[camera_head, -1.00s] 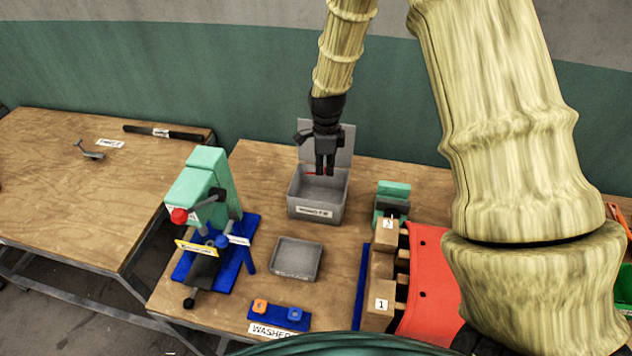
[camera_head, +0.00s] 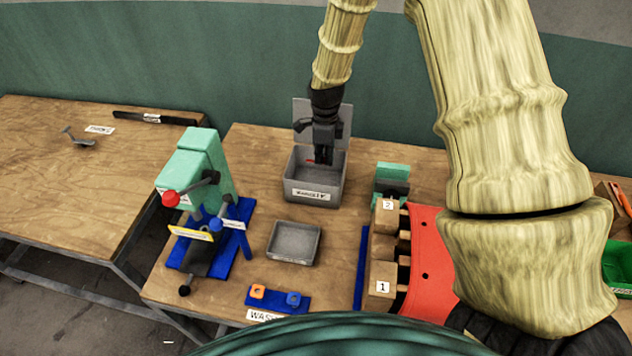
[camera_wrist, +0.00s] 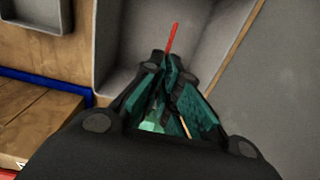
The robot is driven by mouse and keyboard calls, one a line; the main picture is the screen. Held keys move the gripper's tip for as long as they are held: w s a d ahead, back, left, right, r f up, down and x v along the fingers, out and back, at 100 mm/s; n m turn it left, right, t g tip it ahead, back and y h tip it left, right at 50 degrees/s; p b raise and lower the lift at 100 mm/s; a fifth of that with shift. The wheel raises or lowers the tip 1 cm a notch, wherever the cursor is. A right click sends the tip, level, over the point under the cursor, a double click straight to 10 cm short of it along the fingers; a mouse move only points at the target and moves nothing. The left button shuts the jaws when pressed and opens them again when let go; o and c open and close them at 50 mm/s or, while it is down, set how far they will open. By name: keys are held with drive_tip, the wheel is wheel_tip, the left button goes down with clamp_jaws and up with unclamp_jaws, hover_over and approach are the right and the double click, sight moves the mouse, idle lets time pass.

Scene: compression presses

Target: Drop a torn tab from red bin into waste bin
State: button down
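The grey waste bin (camera_head: 335,192) stands at the back of the middle table with its lid tilted up behind it; its label is hard to read. My gripper (camera_head: 325,160) points down over the bin's opening, its fingertips at about rim height. A thin red tab (camera_wrist: 172,38) sticks out from the fingertips in the wrist view, where the two fingers (camera_wrist: 168,62) close together on it. The tab also shows as a small red mark left of the fingers in the head view (camera_head: 311,161). The grey bin interior (camera_wrist: 130,35) lies beyond the tab.
A green press (camera_head: 195,170) on a blue base stands left of the bin. A shallow grey tray (camera_head: 294,243) lies in front. Wooden blocks marked 1 and 2 (camera_head: 383,270) and a red sheet-like object (camera_head: 427,260) are at right. My arm hides part of the right side.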

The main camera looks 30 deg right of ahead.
drive_tip(key=shift+f, duration=0.15)
drive_tip(key=c, duration=1.6)
unclamp_jaws()
drive_tip(key=shift+o, duration=0.2)
wheel_tip(320, 180, up, 12)
